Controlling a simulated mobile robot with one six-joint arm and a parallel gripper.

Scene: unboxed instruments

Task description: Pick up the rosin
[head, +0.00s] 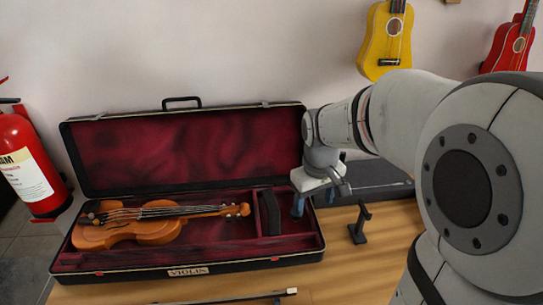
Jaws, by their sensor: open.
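My gripper (314,200) points down at the right end of the open violin case (200,262). Its blue fingertips are apart, and I see nothing held between them. They show over the small compartment at the case's right end. I cannot make out the rosin for certain; it is too small to tell or hidden by the gripper or the case walls. A dark upright piece (270,213) stands left of the fingertips, inside the case.
A violin (145,230) lies in the red-lined case. A small black stand (359,224) and a long dark case (375,185) are to the right. A bow (270,295) lies in front. A fire extinguisher (28,165) stands left. Yellow (387,40) and red (512,45) ukuleles hang on the wall.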

